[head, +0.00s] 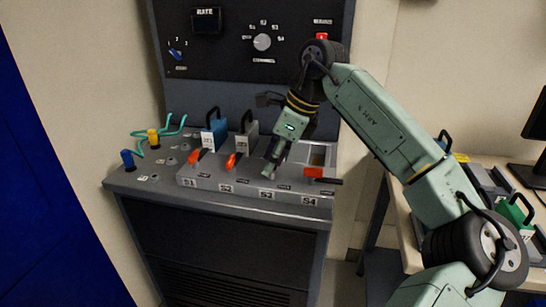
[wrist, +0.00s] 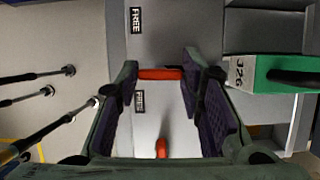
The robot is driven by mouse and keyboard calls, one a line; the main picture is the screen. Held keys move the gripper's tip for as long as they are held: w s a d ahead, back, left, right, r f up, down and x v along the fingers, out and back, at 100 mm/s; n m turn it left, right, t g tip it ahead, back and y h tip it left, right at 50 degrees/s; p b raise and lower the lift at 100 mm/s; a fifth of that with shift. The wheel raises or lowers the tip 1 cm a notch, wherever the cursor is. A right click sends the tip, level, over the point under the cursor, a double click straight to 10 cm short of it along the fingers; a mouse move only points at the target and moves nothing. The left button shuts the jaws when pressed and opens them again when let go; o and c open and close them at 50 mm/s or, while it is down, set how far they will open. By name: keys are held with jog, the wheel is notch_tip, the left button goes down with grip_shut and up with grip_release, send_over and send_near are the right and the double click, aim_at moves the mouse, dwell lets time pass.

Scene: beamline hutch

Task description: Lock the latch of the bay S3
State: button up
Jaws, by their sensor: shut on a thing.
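The console's bay row (head: 240,192) carries the labels S1 to S4. My gripper (head: 269,172) is low over bay S3, just behind its label (head: 267,195), and hides most of that bay in the head view. In the wrist view, an orange latch handle (wrist: 160,73) lies crosswise between my fingertips (wrist: 162,76), which are shut on it. A FREE label (wrist: 140,101) shows near it.
A blue module (head: 214,138) stands in S1 and a grey one (head: 246,142) in S2, with orange latches (head: 195,156) in front. S4's slot (head: 319,155) looks empty; its orange latch (head: 314,172) lies sideways. Plugs with teal cables (head: 153,137) are at left. A side desk stands at right.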

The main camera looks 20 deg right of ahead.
dwell(0.4)
jog(key=o, duration=1.2)
jog(key=shift+c, duration=0.2)
jog(key=shift+r, duration=0.1)
jog(key=v, duration=1.1)
jog(key=shift+r, duration=0.4)
jog(key=shift+d, duration=0.1)
